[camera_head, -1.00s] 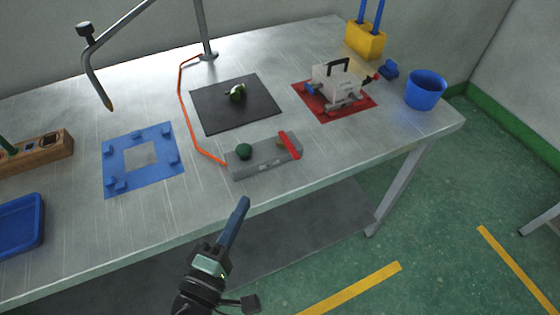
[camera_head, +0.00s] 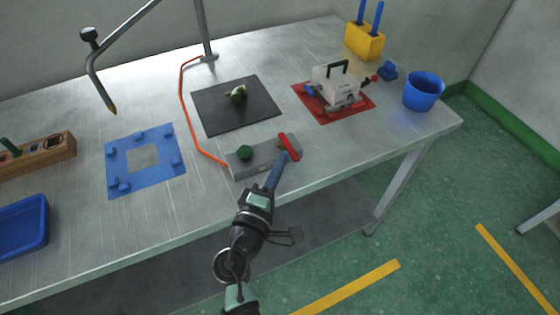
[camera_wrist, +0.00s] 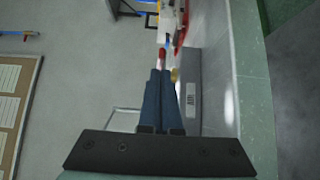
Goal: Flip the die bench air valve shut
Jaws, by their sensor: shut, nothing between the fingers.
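The air valve is a grey block (camera_head: 245,163) near the front edge of the bench. In the wrist view the closed fingers (camera_wrist: 160,72) point at the lever's red end (camera_wrist: 162,57), beside the grey block (camera_wrist: 189,92).
An orange hose (camera_head: 183,105) runs from the block to the lamp post. A black mat (camera_head: 215,115) lies behind, a red mat with a die (camera_head: 332,88) behind right. A blue frame (camera_head: 115,165) lies left, a blue cup (camera_head: 424,92) right. Free bench lies right of the block.

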